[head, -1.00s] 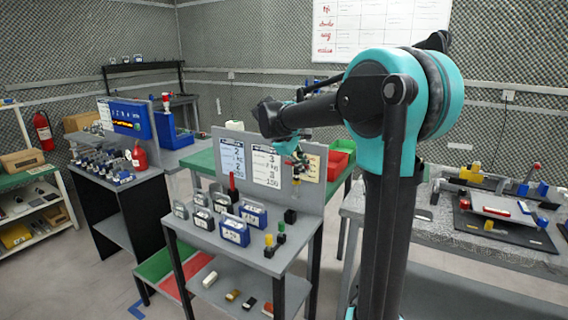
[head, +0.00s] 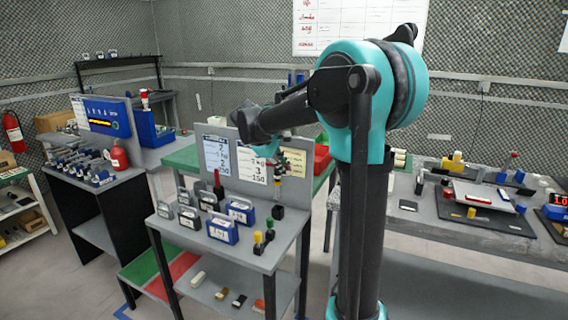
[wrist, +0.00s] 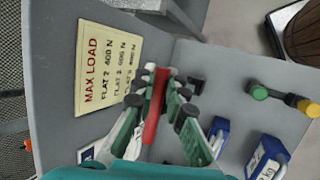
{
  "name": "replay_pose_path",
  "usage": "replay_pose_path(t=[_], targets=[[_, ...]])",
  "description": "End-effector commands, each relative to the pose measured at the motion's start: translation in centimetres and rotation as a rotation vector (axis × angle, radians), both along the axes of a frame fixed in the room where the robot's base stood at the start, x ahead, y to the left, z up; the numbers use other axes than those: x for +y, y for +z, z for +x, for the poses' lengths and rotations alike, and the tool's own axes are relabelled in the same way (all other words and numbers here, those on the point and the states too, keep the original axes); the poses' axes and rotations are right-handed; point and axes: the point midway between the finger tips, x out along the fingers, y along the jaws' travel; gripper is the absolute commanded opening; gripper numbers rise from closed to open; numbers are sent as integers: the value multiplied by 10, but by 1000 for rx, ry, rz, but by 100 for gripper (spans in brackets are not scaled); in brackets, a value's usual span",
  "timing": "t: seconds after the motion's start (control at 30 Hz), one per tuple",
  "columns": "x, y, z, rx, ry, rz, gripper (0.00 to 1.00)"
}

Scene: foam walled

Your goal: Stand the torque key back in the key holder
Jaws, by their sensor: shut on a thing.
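My gripper (head: 280,166) is in front of the grey back panel of the small table, above the tabletop. In the wrist view its green-padded fingers (wrist: 157,100) are shut on a long red piece, which I take to be the torque key (wrist: 154,112). The key's lower end is hard to make out. A small black block (head: 278,212), likely the key holder, stands on the tabletop below the gripper. It also shows in the wrist view (wrist: 197,84), to the right of the fingers. The held key appears apart from it.
A green-topped peg (head: 269,224) and a yellow-topped peg (head: 257,240) stand in front of the black block. Several blue and grey labelled blocks (head: 223,230) and a red upright post (head: 218,181) fill the left. The panel (head: 205,160) rises behind, carrying signs.

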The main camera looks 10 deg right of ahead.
Motion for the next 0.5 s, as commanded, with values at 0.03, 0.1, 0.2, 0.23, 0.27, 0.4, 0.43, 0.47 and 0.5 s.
replay_pose_path(t=[0.03, 0.1, 0.2, 0.23, 0.27, 0.4, 0.43, 0.47, 0.5], targets=[[0, -5, 0, 0, 0, 0, 0], [0, -11, 0, 0, 0, 0, 0], [0, -18, 0, 0, 0, 0, 0], [0, -20, 0, 0, 0, 0, 0], [0, -22, 0, 0, 0, 0, 0], [0, -28, 0, 0, 0, 0, 0], [0, -28, 0, 0, 0, 0, 0], [0, -29, 0, 0, 0, 0, 0], [0, -29, 0, 0, 0, 0, 0]])
